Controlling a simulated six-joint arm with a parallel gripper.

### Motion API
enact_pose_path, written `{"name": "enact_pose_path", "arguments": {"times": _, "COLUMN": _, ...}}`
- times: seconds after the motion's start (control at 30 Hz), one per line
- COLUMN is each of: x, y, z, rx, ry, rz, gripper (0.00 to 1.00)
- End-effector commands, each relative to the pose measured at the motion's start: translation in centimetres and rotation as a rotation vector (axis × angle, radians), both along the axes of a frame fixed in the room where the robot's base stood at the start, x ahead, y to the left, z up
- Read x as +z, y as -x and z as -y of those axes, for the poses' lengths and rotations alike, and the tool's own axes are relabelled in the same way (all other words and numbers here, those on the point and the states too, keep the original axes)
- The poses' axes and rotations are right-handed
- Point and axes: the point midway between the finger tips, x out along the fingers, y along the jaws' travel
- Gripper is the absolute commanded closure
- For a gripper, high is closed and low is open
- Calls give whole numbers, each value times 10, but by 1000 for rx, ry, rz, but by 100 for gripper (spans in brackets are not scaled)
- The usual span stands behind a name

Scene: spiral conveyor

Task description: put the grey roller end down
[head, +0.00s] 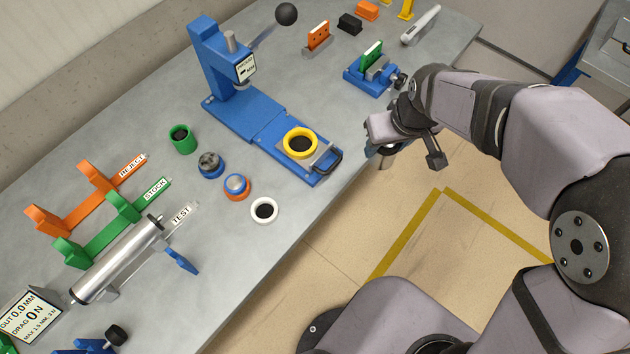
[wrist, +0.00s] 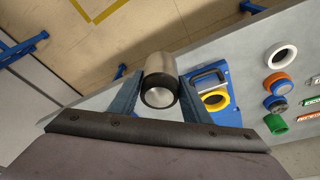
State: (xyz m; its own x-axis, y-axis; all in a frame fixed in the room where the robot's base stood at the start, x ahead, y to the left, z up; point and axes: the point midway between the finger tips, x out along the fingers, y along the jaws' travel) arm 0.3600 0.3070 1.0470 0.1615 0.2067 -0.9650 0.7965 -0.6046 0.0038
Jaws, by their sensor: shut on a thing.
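The grey roller end (wrist: 158,66) is a short metal cylinder with a black ring around its near face. My gripper (wrist: 160,82) is shut on it, one blue finger on each side. In the head view my gripper (head: 384,152) is just off the table's front edge, right of the blue press, with the roller end mostly hidden below the wrist. A white ring (head: 264,210), an orange-and-blue ring piece (head: 236,186), a blue ring piece (head: 210,164) and a green cup (head: 182,139) stand on the table.
The blue press (head: 250,122) has a yellow ring (head: 300,143) on its base. Labelled REJECT, STOCK and TEST racks stand at left; a long metal roller (head: 118,258) lies in the TEST rack. A blue-and-green fixture (head: 370,72) stands behind my gripper. Bare table lies around the white ring.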

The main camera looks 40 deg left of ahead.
Motion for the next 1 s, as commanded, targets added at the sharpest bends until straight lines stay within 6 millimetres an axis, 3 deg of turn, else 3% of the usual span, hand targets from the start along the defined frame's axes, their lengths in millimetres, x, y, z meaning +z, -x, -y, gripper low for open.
{"name": "enact_pose_path", "arguments": {"times": 0.03, "x": 0, "y": 19, "z": -21, "rx": 74, "ry": -2, "rz": 2, "gripper": 84}}
{"name": "enact_pose_path", "arguments": {"times": 0.2, "x": 3, "y": 84, "z": -73, "rx": 297, "ry": -3, "rz": 1, "gripper": 84}}
{"name": "enact_pose_path", "arguments": {"times": 0.4, "x": 7, "y": 172, "z": -117, "rx": 558, "ry": -3, "rz": 0, "gripper": 84}}
{"name": "enact_pose_path", "arguments": {"times": 0.7, "x": 13, "y": 293, "z": -143, "rx": 883, "ry": -7, "rz": -2, "gripper": 84}}
{"name": "enact_pose_path", "arguments": {"times": 0.83, "x": 15, "y": 327, "z": -144, "rx": 970, "ry": -7, "rz": -2, "gripper": 84}}
{"name": "enact_pose_path", "arguments": {"times": 1.0, "x": 16, "y": 349, "z": -143, "rx": 1031, "ry": -8, "rz": -2, "gripper": 84}}
